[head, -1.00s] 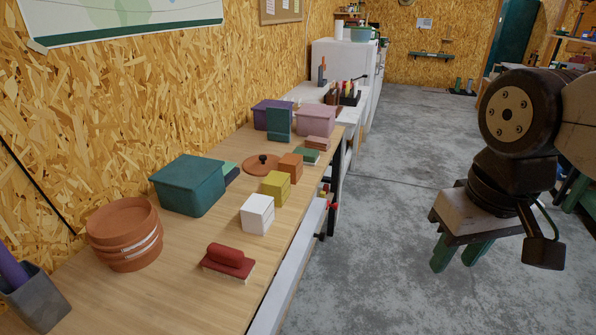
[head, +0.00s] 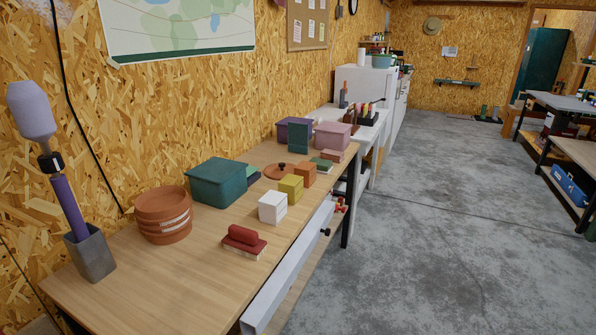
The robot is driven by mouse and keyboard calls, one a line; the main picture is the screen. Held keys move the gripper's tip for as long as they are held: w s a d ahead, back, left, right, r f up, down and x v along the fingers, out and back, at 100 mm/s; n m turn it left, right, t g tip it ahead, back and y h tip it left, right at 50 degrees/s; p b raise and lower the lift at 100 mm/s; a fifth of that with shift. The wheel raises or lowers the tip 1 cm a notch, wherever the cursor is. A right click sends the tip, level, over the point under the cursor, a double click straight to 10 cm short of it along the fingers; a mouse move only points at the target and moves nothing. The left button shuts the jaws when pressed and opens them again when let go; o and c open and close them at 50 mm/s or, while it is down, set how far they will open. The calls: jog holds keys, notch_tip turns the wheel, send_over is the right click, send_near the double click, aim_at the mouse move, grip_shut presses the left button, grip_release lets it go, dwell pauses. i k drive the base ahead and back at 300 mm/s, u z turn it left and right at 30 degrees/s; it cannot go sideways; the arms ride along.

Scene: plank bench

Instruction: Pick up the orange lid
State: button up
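The orange lid (head: 281,172) is a flat, round terracotta-orange disc with a small dark knob. It lies on the plank bench (head: 178,284), toward its far part, in the head view. An orange block (head: 305,176) and a yellow block (head: 291,187) stand just in front of and to the right of it, close to its edge. The teal box (head: 217,182) is to its left. My gripper is not in the head view.
A white block (head: 272,207), a red-handled brush (head: 244,241), a round terracotta pot (head: 163,214) and a grey holder (head: 90,254) stand nearer. Purple (head: 294,130) and pink (head: 332,136) boxes stand beyond the lid. The bench's near middle is clear, and open floor lies right.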

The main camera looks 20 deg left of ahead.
aim_at(274, 171)
jog(key=z, duration=0.3)
jog(key=i, duration=1.6)
jog(key=u, duration=0.3)
jog(key=i, duration=0.95)
jog(key=u, duration=1.45)
jog(key=i, duration=0.75)
jog(key=u, duration=0.75)
